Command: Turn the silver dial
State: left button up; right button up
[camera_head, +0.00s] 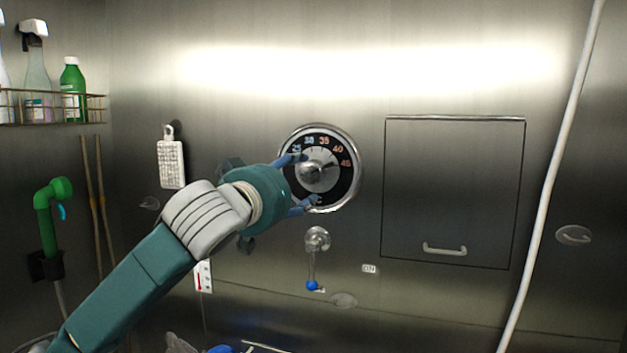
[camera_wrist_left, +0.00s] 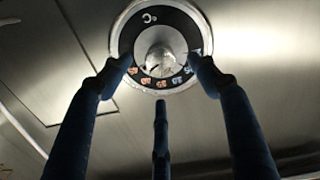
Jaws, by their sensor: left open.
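The silver dial (camera_head: 318,171) is a round knob on a black ring with numbers, set in a metal wall. In the left wrist view the dial's knob (camera_wrist_left: 160,60) lies between my fingers, upper centre, with the numbers upside down. My left gripper (camera_head: 305,180) reaches in from the lower left, its blue fingers spread in front of the dial's left side. In the wrist view the left gripper (camera_wrist_left: 165,75) is open, with fingers on both sides of the knob and one below. I cannot tell whether any finger touches it. My right gripper is not in view.
A lever with a blue tip (camera_head: 312,285) hangs below the dial. A panel with a handle (camera_head: 445,249) is to the right, and a white hose (camera_head: 550,180) runs beyond it. A green nozzle (camera_head: 50,200) and a bottle rack (camera_head: 60,106) are at the left.

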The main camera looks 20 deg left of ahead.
aim_at(309, 173)
pick_arm(q)
jog(key=w+p, duration=0.1)
jog(key=w, duration=0.2)
jog(key=w+p, duration=0.1)
jog(key=w, duration=0.2)
jog(key=w+p, duration=0.2)
jog(key=w, duration=0.1)
jog(key=shift+w+d+r, duration=0.1)
jog(key=shift+d+r, duration=0.2)
jog(key=shift+f, duration=0.1)
jog(key=c, duration=1.2)
jog(key=shift+o, duration=0.2)
